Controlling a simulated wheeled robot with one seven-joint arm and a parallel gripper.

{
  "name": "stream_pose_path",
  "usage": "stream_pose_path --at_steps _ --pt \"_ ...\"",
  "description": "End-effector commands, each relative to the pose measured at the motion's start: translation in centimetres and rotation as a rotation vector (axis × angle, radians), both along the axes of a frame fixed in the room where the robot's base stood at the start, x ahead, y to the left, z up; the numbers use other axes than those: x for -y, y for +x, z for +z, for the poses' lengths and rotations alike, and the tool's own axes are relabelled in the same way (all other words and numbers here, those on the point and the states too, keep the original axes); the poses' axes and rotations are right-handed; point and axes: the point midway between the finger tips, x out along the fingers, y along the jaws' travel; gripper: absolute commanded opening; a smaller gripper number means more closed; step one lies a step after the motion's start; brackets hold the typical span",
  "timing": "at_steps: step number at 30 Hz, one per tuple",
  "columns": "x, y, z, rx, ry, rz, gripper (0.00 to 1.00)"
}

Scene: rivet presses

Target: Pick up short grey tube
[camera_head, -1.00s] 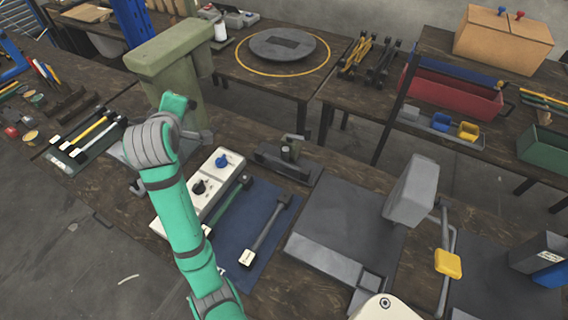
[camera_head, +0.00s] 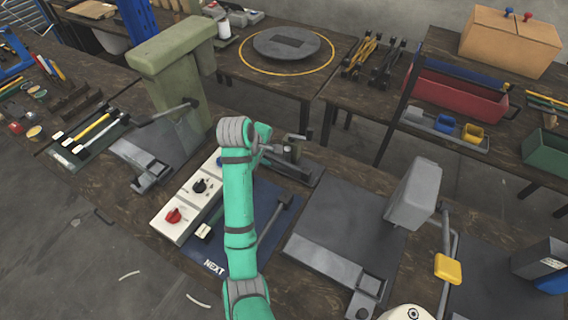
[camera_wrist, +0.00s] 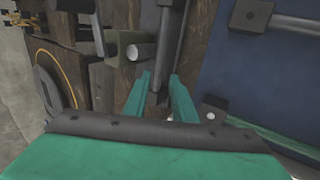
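A short grey tube with a pale round end (camera_wrist: 142,52) shows in the wrist view, at an olive block just ahead and left of my fingers. I cannot tell how it is seated. In the head view the same olive fixture (camera_head: 292,152) stands on a dark base plate beyond the blue mat, with a small grey bar near its top. My gripper (camera_wrist: 160,90) is open, its two teal fingers apart. A dark grey rod (camera_wrist: 161,50) runs between and beyond the fingertips, with gaps at both sides. In the head view my wrist is beside the fixture and my fingers are mostly hidden.
The blue mat (camera_head: 270,236) holds long-handled tools, partly behind my arm. A white control box (camera_head: 180,215) with knobs stands left of it. A green press (camera_head: 172,70) rises behind, left. A grey press head (camera_head: 412,190) stands at right. The dark plate (camera_head: 335,225) is mostly clear.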

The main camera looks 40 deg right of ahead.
Motion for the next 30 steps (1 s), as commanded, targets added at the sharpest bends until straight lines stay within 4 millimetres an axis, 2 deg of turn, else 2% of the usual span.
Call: stream_pose_path --at_steps 12,21,22,24,25,30 --pt "2.7 0.4 -4.0 -0.002 0.002 -0.001 0.24" --pt "3.0 0.6 -4.3 0.000 0.000 -0.001 0.24" --pt "3.0 0.6 -4.3 0.000 0.000 -0.001 0.19" --pt "3.0 0.6 -4.3 0.000 0.000 -0.001 0.03" --pt "3.0 0.6 -4.3 0.000 0.000 -0.001 0.00" --pt "3.0 0.6 -4.3 0.002 0.000 0.000 0.00"
